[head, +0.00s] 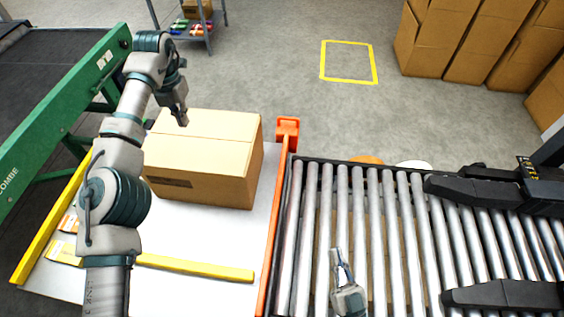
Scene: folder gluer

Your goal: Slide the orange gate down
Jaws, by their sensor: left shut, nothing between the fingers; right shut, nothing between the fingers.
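The orange gate (275,215) is a long thin bar between the white table and the roller conveyor, with a wider orange block (288,128) at its far end. How far it stands above the rollers is hard to tell. My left gripper (183,121) is shut and empty, pointing down over the cardboard box, apart from the gate and to its left. My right gripper (337,256) is shut and empty over the rollers, right of the gate's near part and not touching it.
A closed cardboard box (220,175) sits on the white table (190,292) close to the gate's left side. A yellow bar (195,268) lies nearer. The roller conveyor (385,215) extends right, with black machine arms (475,190) over it. A green-framed conveyor (60,105) stands left.

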